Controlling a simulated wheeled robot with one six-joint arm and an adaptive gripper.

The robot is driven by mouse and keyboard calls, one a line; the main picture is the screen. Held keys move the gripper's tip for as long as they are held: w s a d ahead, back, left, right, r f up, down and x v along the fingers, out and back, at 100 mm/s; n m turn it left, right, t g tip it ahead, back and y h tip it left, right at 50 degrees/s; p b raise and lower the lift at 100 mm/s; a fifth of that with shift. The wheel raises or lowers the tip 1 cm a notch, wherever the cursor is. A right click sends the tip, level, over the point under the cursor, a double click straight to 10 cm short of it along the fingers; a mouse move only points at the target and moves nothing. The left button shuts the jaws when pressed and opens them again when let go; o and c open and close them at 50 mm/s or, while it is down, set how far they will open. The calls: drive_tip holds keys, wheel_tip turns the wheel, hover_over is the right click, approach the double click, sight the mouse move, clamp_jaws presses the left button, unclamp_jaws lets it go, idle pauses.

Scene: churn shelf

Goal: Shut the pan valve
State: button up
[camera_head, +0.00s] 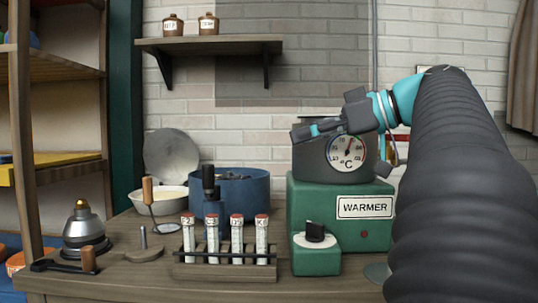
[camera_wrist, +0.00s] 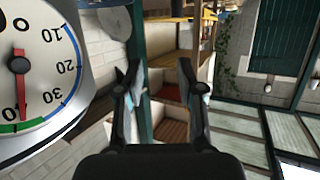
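No part is labelled as the pan valve. A black knob (camera_head: 315,231) sits on a small green box (camera_head: 316,259) in front of the green warmer (camera_head: 306,210). A dark upright handle (camera_head: 208,181) on a blue body stands before the blue pan (camera_head: 246,191); I cannot tell which is the valve. My gripper (camera_head: 298,134) is up in front of the dark pot with the °C dial (camera_head: 347,153), pointing left, apart from both. In the wrist view my gripper (camera_wrist: 160,70) has its fingers spread with nothing between them; the dial (camera_wrist: 28,75) fills the left edge.
A wall shelf (camera_head: 208,44) holds two jars.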

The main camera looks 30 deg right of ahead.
drive_tip(key=a+f+g+b, duration=0.1)
drive_tip(key=a+f, duration=0.1)
drive_tip(key=a, duration=0.5)
drive_tip(key=shift+w+f+y, duration=0.3)
drive_tip(key=shift+w+y, duration=0.1)
